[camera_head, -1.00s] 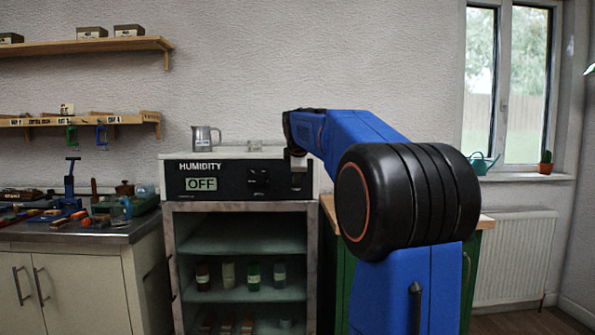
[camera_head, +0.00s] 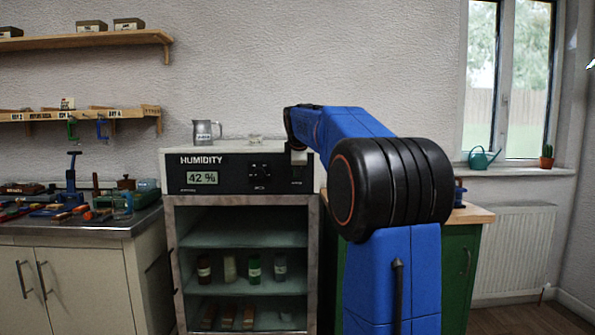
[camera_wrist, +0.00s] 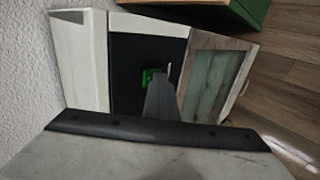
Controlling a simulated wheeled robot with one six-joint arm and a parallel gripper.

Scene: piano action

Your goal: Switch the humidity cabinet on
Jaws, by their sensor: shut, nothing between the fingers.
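The humidity cabinet (camera_head: 232,176) stands against the wall in the middle of the head view. Its black front panel carries the word HUMIDITY, and its display (camera_head: 201,178) reads 42 %. A green lit switch (camera_wrist: 148,76) shows on the dark panel in the wrist view. My gripper (camera_head: 298,159) is at the right end of the panel in the head view. In the wrist view my gripper (camera_wrist: 161,84) is shut and empty, its tip right beside the green switch and partly covering it. I cannot tell whether it touches the switch.
A grey metal jug (camera_head: 204,131) stands on the cabinet's top. Jars and blocks sit on the shelves inside. A cluttered workbench (camera_head: 75,235) is at left, a green cupboard (camera_head: 457,260) at right, a radiator (camera_head: 515,250) under the window.

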